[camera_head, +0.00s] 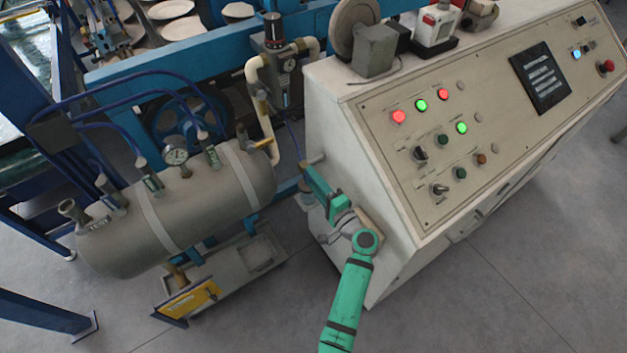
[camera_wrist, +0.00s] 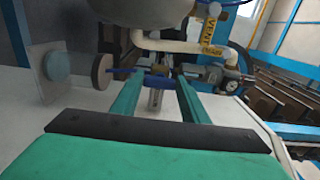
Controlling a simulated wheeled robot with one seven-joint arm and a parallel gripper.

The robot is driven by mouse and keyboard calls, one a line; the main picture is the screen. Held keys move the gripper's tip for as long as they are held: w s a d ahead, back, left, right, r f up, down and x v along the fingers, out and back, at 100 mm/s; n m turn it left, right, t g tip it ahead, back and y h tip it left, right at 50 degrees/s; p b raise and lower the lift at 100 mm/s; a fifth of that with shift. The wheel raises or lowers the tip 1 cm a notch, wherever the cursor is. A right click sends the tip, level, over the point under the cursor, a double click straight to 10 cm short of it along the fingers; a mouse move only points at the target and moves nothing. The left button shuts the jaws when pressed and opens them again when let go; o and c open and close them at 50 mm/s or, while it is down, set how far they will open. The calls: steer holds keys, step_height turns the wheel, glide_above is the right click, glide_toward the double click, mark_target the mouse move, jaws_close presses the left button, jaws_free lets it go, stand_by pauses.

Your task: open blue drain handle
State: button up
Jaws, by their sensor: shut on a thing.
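The blue drain handle (camera_wrist: 158,83) shows in the wrist view as a small blue bar below the grey tank (camera_wrist: 140,10). It lies between the two green fingers of my gripper (camera_wrist: 160,77), which is shut on it. A metal valve body below the handle shows between the fingers. In the head view my green gripper (camera_head: 318,185) is to the right of the grey tank (camera_head: 185,205), beside the cabinet's end. The handle cannot be made out in that view.
The beige control cabinet (camera_head: 350,115) stands close on the right of my gripper. A pale pipe (camera_wrist: 180,46) with a yellow label (camera_wrist: 211,40) runs close by in the wrist view. A yellow sign (camera_head: 192,298) stands below the tank. Grey floor (camera_head: 490,290) is clear at the lower right.

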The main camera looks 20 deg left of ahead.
steer(key=shift+f, duration=0.1)
stand_by(0.3)
steer(key=o, duration=1.1)
steer(key=shift+c, duration=0.2)
steer(key=shift+d, duration=0.1)
steer(key=v, duration=1)
steer(key=shift+s+d, duration=0.25)
steer(key=shift+s, duration=0.05)
